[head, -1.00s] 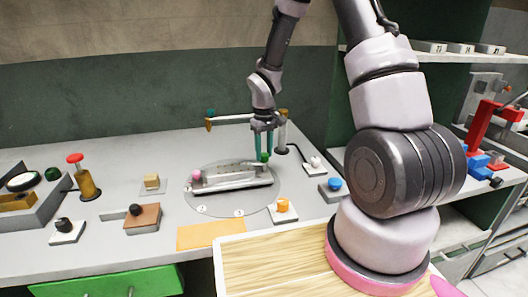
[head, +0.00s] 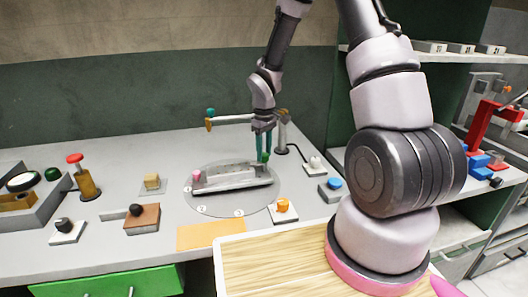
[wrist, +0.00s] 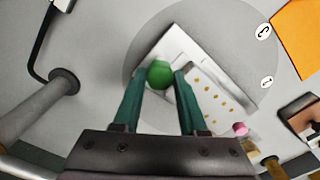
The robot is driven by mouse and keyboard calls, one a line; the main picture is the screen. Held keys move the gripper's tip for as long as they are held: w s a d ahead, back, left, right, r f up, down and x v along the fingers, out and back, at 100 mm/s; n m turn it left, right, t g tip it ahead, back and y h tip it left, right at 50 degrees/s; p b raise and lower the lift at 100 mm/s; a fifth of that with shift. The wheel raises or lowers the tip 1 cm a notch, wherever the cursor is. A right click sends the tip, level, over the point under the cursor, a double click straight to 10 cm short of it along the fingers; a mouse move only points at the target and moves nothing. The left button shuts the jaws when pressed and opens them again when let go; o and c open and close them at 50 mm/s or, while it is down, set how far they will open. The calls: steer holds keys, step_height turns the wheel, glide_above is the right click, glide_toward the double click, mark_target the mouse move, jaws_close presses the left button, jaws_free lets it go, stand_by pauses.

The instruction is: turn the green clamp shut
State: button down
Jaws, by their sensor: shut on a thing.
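The green clamp (head: 265,158) is a small round knob at the right end of a long grey metal press (head: 232,180) lying on a round disc. In the wrist view the green clamp (wrist: 159,74) sits between the tips of my two teal fingers. My gripper (head: 263,156) points down at it from above and is shut on it. A pink knob (head: 197,175) stands at the press's left end and also shows in the wrist view (wrist: 240,129). The clamp's underside is hidden.
Behind the press stands a grey post (head: 282,135) with a side arm close to my wrist. An orange button (head: 282,205) and a blue button (head: 335,184) are to the right. An orange mat (head: 211,236) lies in front.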

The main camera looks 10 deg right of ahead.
steer(key=shift+c, duration=2.2)
jaws_free()
step_height(320, 180, up, 11)
step_height(320, 180, up, 16)
steer(key=m+t, duration=0.3)
steer(key=m, duration=0.3)
glide_above(264, 154)
steer(key=s+d, duration=0.4)
steer(key=s, duration=0.5)
steer(key=s+r+m+t+y, duration=0.1)
steer(key=s+r+m+t, duration=0.1)
steer(key=s+r, duration=0.2)
steer(key=s+d+r+m+t+y, duration=0.1)
steer(key=s+r+m+t, duration=0.1)
steer(key=s, duration=0.6)
steer(key=shift+s+d+r+m, duration=0.3)
steer(key=shift+r+m, duration=0.3)
steer(key=shift+r, duration=0.3)
